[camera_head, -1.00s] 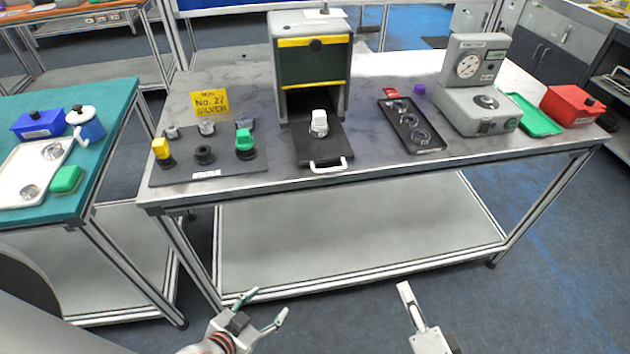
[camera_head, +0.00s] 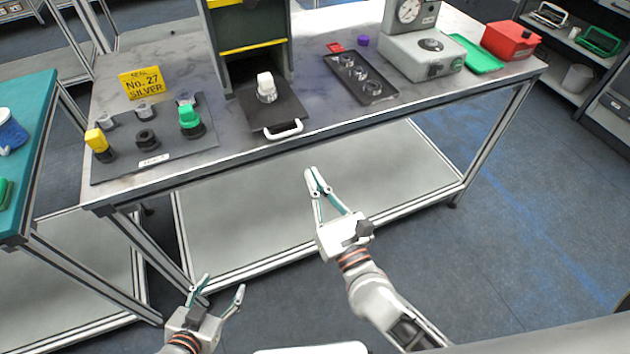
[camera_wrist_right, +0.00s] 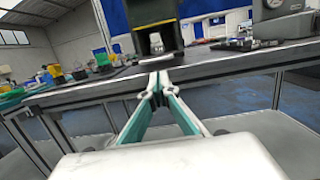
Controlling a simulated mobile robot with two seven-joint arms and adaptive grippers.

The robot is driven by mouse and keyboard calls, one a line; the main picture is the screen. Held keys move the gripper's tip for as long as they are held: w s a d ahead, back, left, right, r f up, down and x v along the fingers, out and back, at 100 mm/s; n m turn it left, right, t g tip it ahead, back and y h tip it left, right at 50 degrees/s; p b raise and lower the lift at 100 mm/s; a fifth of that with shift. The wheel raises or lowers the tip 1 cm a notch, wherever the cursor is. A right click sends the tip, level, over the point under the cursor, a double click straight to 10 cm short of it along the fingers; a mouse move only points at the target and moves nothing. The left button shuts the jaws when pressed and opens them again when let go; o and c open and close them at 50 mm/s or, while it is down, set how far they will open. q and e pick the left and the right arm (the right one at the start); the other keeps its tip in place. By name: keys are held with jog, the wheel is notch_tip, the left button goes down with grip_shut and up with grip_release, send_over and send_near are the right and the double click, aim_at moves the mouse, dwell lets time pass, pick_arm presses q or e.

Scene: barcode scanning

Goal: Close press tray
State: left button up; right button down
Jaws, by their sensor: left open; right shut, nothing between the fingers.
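The press (camera_head: 248,45) is a grey box with a dark front and yellow bars, standing on the grey bench. Its black tray (camera_head: 287,108) sticks out toward the front edge, with a white handle (camera_head: 283,130) and a clear and white piece (camera_head: 266,88) on it. My right gripper (camera_head: 312,181) is shut and empty, in front of the bench and below the handle in the head view. In the right wrist view its fingertips (camera_wrist_right: 158,82) meet below the press opening. My left gripper (camera_head: 223,287) is open and empty, low at the left, away from the bench top.
A dark mat (camera_head: 165,158) with yellow, black and green pieces and a yellow sign (camera_head: 146,84) lie left of the press. A black tray of rings (camera_head: 385,92), a gauge device (camera_head: 425,62) and a red box (camera_head: 505,40) stand to its right.

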jog(key=p, duration=0.1)
send_near(285, 125)
jog(key=w, duration=0.1)
jog(key=w+a+r, duration=0.1)
jog(key=shift+w+r, duration=0.2)
jog(key=shift+w, duration=0.2)
jog(key=shift+f+b+x, duration=0.2)
jog(key=shift+b+x, duration=0.1)
jog(key=shift+x, duration=0.85)
jog(key=shift+f+b+x, duration=0.2)
jog(key=shift+b+x, duration=0.05)
jog(key=shift+x, duration=0.85)
